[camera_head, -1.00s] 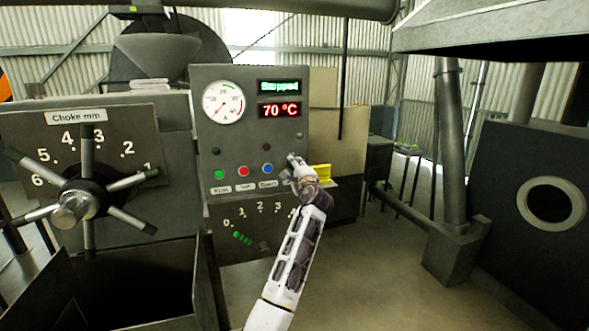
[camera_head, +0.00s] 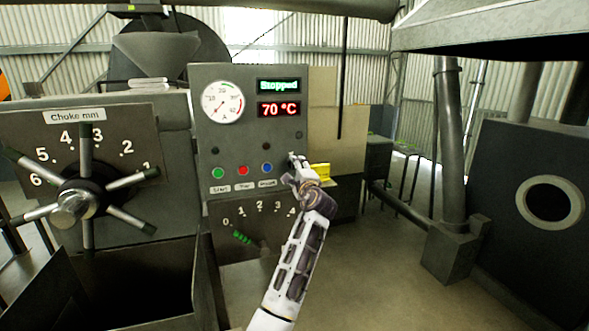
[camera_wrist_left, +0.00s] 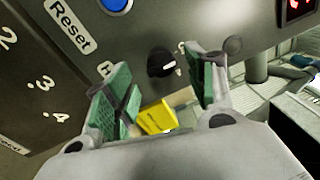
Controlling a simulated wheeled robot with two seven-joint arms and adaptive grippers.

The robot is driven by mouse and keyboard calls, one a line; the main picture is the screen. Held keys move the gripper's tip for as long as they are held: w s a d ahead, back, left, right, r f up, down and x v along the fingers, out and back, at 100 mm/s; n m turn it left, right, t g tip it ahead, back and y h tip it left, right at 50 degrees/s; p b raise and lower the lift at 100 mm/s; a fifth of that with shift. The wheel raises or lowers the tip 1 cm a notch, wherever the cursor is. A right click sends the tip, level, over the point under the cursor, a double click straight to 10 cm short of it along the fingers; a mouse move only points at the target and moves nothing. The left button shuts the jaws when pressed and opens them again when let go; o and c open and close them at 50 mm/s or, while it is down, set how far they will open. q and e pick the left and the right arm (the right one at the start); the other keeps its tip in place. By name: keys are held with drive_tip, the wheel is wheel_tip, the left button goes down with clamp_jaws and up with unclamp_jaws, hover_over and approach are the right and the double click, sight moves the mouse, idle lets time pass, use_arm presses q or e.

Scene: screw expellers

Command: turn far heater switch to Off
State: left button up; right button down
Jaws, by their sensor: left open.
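In the left wrist view a small black rotary switch (camera_wrist_left: 160,62) with a pale pointer mark sits on the grey panel, right of the blue button (camera_wrist_left: 116,4). Its label is mostly hidden by a finger, so I cannot read its setting. My left gripper (camera_wrist_left: 165,76) is open, its green-padded fingers on either side of the switch in the picture; I cannot tell whether they touch it. In the head view the left gripper (camera_head: 295,164) is at the right edge of the control panel (camera_head: 207,135), right of the blue button, and the switch is hidden behind it. My right gripper is not in view.
A yellow part (camera_wrist_left: 157,117) shows between the fingers, below the switch; it is also at the panel's right in the head view (camera_head: 320,170). Green (camera_head: 218,173) and red (camera_head: 243,170) buttons are left of the gripper. The display (camera_head: 279,87) reads Stopped. Open floor lies right.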

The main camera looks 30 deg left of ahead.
use_arm(q)
drive_tip(key=v, duration=0.9)
drive_tip(key=shift+d, duration=0.15)
idle(0.5)
